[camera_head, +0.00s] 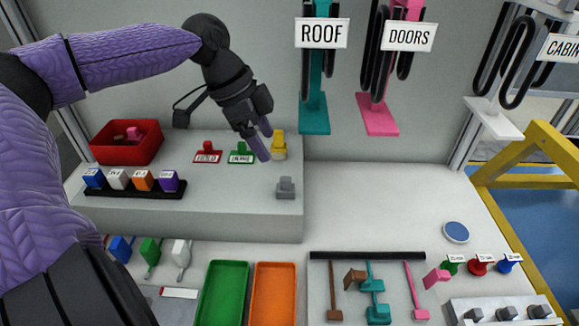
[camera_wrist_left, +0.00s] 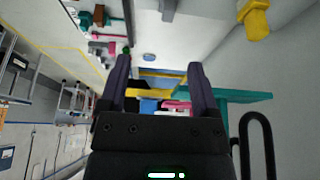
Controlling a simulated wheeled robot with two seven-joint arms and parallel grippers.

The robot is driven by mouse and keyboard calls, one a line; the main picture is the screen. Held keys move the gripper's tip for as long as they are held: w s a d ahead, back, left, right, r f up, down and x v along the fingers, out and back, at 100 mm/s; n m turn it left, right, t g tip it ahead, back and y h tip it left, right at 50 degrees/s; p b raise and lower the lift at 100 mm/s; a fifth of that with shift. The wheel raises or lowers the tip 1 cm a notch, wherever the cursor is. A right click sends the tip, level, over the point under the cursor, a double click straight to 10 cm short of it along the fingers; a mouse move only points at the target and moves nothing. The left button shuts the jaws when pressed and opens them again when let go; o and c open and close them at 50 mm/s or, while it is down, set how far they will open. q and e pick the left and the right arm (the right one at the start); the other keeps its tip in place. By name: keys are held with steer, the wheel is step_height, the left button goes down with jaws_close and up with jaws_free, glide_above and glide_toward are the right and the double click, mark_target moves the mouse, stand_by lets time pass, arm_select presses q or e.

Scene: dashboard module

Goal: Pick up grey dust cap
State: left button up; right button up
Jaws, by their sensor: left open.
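The grey dust cap (camera_head: 286,189) stands on the raised grey shelf near its right front corner. A grey piece at the top edge of the left wrist view (camera_wrist_left: 168,9) appears to be the same cap, partly cut off. My left gripper (camera_head: 266,144) is above the shelf, up and to the left of the grey cap and apart from it. Its two purple fingers are spread with nothing between them, as the left wrist view (camera_wrist_left: 160,64) also shows. A yellow cap (camera_head: 279,146) stands just behind the fingertips. My right gripper is not in view.
A red bin (camera_head: 126,142) and a black rack (camera_head: 134,190) of coloured blocks stand on the shelf's left. Hanging ROOF and DOORS holders are at the right. The shelf's front middle is clear.

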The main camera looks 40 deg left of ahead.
mark_target(283, 178)
arm_select(q)
steer(key=b+x, duration=0.2)
steer(key=x, duration=0.2)
steer(key=a+b+x, duration=0.1)
steer(key=b+x, duration=0.1)
steer(key=x, duration=0.2)
steer(key=b+x, duration=0.2)
steer(key=x, duration=0.2)
steer(key=shift+a+f, duration=0.25)
steer(key=shift+a, duration=0.05)
steer(key=shift+r, duration=0.1)
steer(key=shift+c, duration=1.5)
steer(key=c, duration=0.7)
jaws_close()
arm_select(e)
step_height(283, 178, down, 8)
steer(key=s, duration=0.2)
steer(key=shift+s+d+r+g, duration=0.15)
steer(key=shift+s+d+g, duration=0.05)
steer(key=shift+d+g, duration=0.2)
